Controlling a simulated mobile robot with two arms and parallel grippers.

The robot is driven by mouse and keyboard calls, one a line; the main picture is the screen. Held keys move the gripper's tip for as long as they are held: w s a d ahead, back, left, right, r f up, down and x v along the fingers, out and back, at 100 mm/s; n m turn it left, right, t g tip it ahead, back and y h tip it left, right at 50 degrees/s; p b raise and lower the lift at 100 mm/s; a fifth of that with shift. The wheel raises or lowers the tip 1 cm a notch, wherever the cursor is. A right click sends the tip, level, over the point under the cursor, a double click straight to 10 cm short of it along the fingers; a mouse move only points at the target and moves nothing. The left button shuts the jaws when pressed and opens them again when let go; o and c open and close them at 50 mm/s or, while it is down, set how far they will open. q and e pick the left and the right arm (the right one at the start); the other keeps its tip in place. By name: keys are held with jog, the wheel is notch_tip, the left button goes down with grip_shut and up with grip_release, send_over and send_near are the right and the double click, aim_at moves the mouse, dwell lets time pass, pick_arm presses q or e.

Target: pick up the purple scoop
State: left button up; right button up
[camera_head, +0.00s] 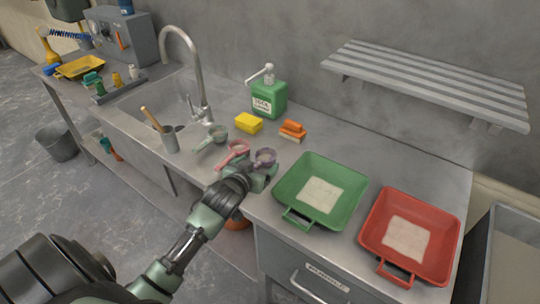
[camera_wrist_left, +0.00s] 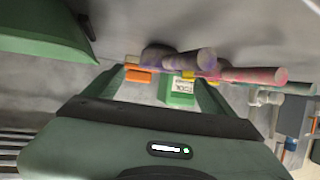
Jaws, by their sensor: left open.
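The purple scoop (camera_head: 265,156) lies on the counter near its front edge, left of the green tub. In the left wrist view the purple scoop (camera_wrist_left: 180,59) lies across the picture just beyond the fingertips, its round handle end toward the right. My left gripper (camera_head: 262,172) is open and empty, low over the counter edge right at the near side of the purple scoop. Its two green fingers (camera_wrist_left: 160,80) show apart in the left wrist view. I cannot tell whether they touch the scoop. My right gripper is not in view.
A pink scoop (camera_head: 236,150) lies close left of the purple one, with a green scoop (camera_head: 213,136) beyond. A green tub (camera_head: 345,205) and a red tub (camera_head: 445,235) stand right. A yellow sponge (camera_head: 248,123), orange brush (camera_head: 292,130) and soap bottle (camera_head: 270,100) stand behind.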

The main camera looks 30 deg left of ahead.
aim_at(265, 156)
pick_arm(q)
jog(key=shift+w+a+f, duration=0.1)
jog(key=shift+w+f, duration=0.05)
jog(key=shift+w, duration=0.35)
jog(key=shift+p+x, duration=0.35)
jog(key=shift+x, duration=0.55)
jog(key=x, duration=0.3)
jog(key=shift+w+a, duration=0.1)
jog(key=shift+w, duration=0.15)
jog(key=shift+w+f, duration=0.15)
jog(key=shift+w, duration=0.05)
jog(key=c, duration=1.6)
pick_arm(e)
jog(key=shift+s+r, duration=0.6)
pick_arm(q)
jog(key=shift+o, duration=0.2)
